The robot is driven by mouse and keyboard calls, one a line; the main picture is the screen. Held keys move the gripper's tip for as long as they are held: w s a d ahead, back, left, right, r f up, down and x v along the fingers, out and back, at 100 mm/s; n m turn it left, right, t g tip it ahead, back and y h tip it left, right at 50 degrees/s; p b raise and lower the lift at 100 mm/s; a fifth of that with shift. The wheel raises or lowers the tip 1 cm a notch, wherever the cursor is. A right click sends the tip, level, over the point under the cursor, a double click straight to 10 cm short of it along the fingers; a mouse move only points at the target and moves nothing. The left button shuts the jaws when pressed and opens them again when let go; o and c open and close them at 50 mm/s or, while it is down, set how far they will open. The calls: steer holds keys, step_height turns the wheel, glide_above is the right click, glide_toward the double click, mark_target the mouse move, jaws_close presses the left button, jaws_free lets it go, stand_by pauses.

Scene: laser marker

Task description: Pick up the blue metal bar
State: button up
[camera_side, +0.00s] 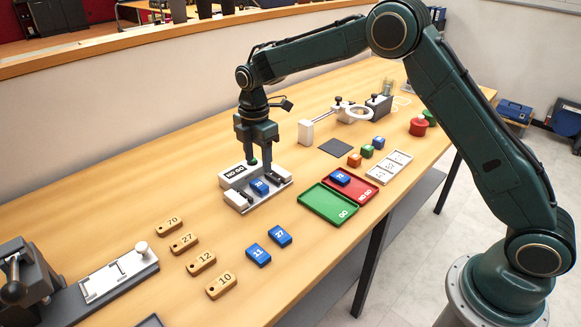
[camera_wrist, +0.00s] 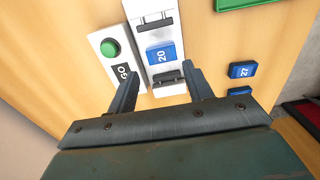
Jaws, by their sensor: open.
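A blue bar (camera_side: 259,187) marked 20 sits in a white fixture (camera_side: 243,205) with dark jaws. It also shows in the wrist view (camera_wrist: 160,54), lying in the fixture's channel. My gripper (camera_side: 259,168) hangs above the fixture, its fingers pointing down. In the wrist view my gripper (camera_wrist: 160,88) is open and empty, with its fingertips spread wider than the bar and just short of it in the picture. Other blue bars are in view: 11 (camera_side: 258,255) and 27 (camera_side: 280,236) on the table, and one in the red tray (camera_side: 340,179).
A green tray (camera_side: 328,213) and the red tray (camera_side: 361,193) lie right of the fixture. A box with a green button (camera_wrist: 110,48) stands beside the fixture. Several wooden tags (camera_side: 201,263) lie in front. A white plate fixture (camera_side: 118,276) is at front left. Bare table lies left.

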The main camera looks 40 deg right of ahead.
mark_target(260, 183)
steer(key=shift+f, duration=0.8)
steer(key=shift+s+f, duration=0.1)
steer(key=shift+f, duration=2.5)
steer(key=c, duration=0.7)
steer(key=shift+r, duration=0.2)
step_height(260, 183, up, 20)
steer(key=shift+f, duration=0.15)
steer(key=shift+d+f, duration=0.1)
